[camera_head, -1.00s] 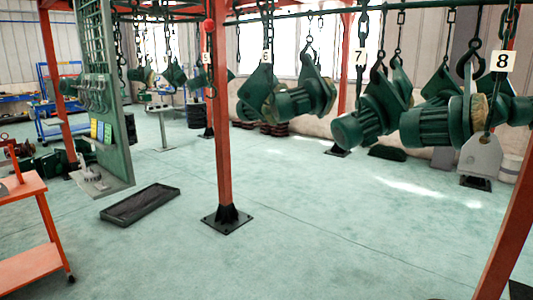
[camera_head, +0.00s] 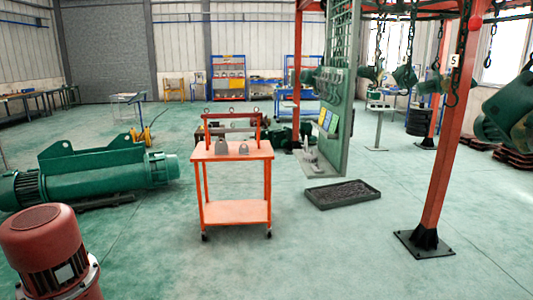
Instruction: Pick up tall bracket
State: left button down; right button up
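Two small grey pieces sit on the top shelf of an orange cart (camera_head: 233,153) near the middle of the view. The left piece (camera_head: 221,146) looks a little taller and has a rounded top, like a bracket. The right piece (camera_head: 243,148) is shorter. Both are too small and far off to make out details. Neither of my grippers shows in the head view.
A green hoist drum (camera_head: 95,177) lies on the floor to the left, with a red motor (camera_head: 50,250) in front. A black tray (camera_head: 342,194) and an orange post (camera_head: 446,150) stand to the right. The floor before the cart is clear.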

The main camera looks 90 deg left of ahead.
aim_at(222, 148)
jog(key=z, duration=0.75)
jog(key=i, duration=0.15)
jog(key=u, duration=2.1)
jog(key=i, duration=0.25)
jog(key=u, duration=1.6)
jog(key=k, duration=0.85)
jog(key=u, duration=0.2)
jog(key=i, duration=0.85)
jog(key=z, duration=0.25)
jog(key=k, duration=0.35)
jog(key=u, duration=0.1)
